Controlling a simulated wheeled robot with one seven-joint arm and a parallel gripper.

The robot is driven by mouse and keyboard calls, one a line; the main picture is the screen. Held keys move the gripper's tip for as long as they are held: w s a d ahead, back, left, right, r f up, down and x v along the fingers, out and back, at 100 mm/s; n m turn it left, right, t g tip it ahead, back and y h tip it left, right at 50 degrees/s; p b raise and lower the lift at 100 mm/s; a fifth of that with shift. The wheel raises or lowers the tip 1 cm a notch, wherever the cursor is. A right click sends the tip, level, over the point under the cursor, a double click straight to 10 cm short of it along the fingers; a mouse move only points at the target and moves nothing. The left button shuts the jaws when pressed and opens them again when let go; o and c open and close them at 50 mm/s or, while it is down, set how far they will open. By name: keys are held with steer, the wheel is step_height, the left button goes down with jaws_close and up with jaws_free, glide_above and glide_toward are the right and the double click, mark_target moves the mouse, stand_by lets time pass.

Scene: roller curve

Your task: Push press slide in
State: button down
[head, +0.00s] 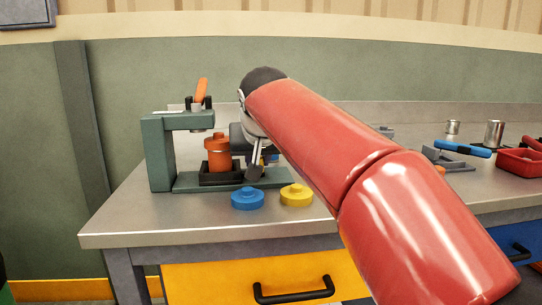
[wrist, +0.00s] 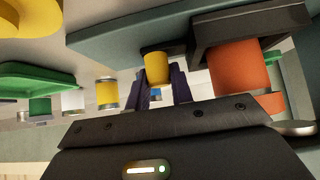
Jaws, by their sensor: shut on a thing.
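The press (head: 158,152) stands at the left end of the bench, with an orange lever (head: 202,90) on top. A black slide (head: 208,180) sits on its base plate (head: 190,188) and carries an orange piece (head: 218,158), slightly right of the press head. In the wrist view, the slide (wrist: 215,28) and the orange piece (wrist: 238,70) are at the upper right. A yellow knob (wrist: 157,66) stands beside the slide. My gripper (wrist: 160,90) is shut on the yellow knob, its dark fingers on either side. My gripper (head: 260,165) partly hides this area in the head view.
A blue lidded piece (head: 247,198) and a yellow one (head: 296,195) lie at the bench front, close to the base plate. A red tray (head: 520,161) and metal cups (head: 494,134) are at the right. My red arm covers the middle.

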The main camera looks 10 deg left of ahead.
steer(key=c, duration=1.5)
jaws_free()
steer(key=v, duration=0.7)
steer(key=shift+s+r, duration=0.25)
steer(key=shift+s, duration=0.05)
steer(key=shift+d, duration=0.15)
